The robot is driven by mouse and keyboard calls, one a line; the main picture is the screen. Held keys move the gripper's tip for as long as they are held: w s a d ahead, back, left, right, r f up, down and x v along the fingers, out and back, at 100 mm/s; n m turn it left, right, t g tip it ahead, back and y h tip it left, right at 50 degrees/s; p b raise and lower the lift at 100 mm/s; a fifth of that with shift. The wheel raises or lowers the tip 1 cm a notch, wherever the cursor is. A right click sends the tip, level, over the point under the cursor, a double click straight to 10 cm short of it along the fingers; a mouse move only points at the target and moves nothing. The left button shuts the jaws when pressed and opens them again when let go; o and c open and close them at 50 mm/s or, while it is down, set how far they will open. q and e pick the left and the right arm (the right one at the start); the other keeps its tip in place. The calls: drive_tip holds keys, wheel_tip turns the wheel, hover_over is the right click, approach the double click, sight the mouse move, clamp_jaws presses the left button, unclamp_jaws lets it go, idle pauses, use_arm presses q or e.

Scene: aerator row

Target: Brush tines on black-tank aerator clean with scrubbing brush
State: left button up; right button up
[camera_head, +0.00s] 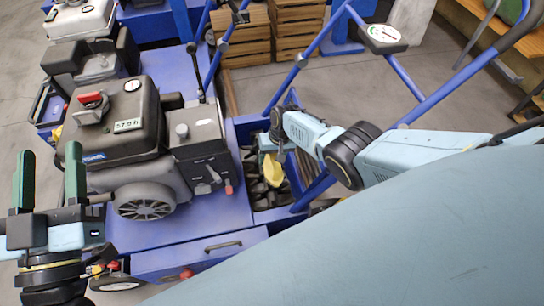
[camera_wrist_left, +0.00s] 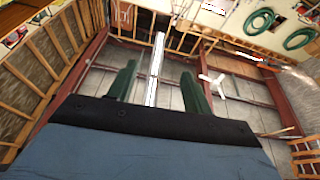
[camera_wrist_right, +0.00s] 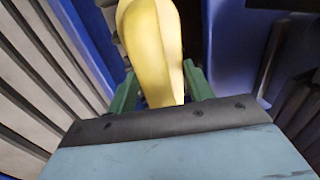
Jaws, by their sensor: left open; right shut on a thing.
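The black-tank aerator (camera_head: 112,125) stands left of centre in the head view, with a blue deck and a black engine. Its tine bay (camera_head: 262,198) lies to the right of the engine, dark and partly hidden. My right gripper (camera_head: 270,153) is over this bay, shut on a yellow object, apparently the scrubbing brush (camera_head: 273,172). In the right wrist view the brush (camera_wrist_right: 152,50) sits between the green fingers; its bristles are not visible. Whether it touches the tines I cannot tell. My left gripper (camera_head: 48,185) is open and empty at the left, fingers pointing up.
Another aerator (camera_head: 80,25) stands behind on the left. Blue handlebars (camera_head: 400,75) rise around my right arm. Wooden crates (camera_head: 297,25) stand at the back, and a wooden shelf (camera_head: 500,40) is at the right. Grey floor (camera_head: 375,95) is open between them.

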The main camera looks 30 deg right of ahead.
drive_tip(key=shift+r+p, duration=0.65)
drive_tip(key=shift+r, duration=0.05)
drive_tip(key=shift+r+p, duration=0.5)
drive_tip(key=shift+r, duration=0.05)
drive_tip(key=shift+r+p, duration=0.45)
drive_tip(key=shift+p, duration=0.05)
use_arm(q)
drive_tip(key=s+a+f+g+y, duration=0.2)
drive_tip(key=f+g, duration=0.3)
drive_tip(key=f, duration=0.2)
drive_tip(key=s+a+f+g+y+p, duration=0.1)
drive_tip(key=s+a+f+g+y, duration=0.1)
drive_tip(key=f+g, duration=0.4)
drive_tip(key=shift+f+n, duration=0.3)
drive_tip(key=shift+f, duration=0.85)
use_arm(e)
drive_tip(key=shift+r, duration=0.5)
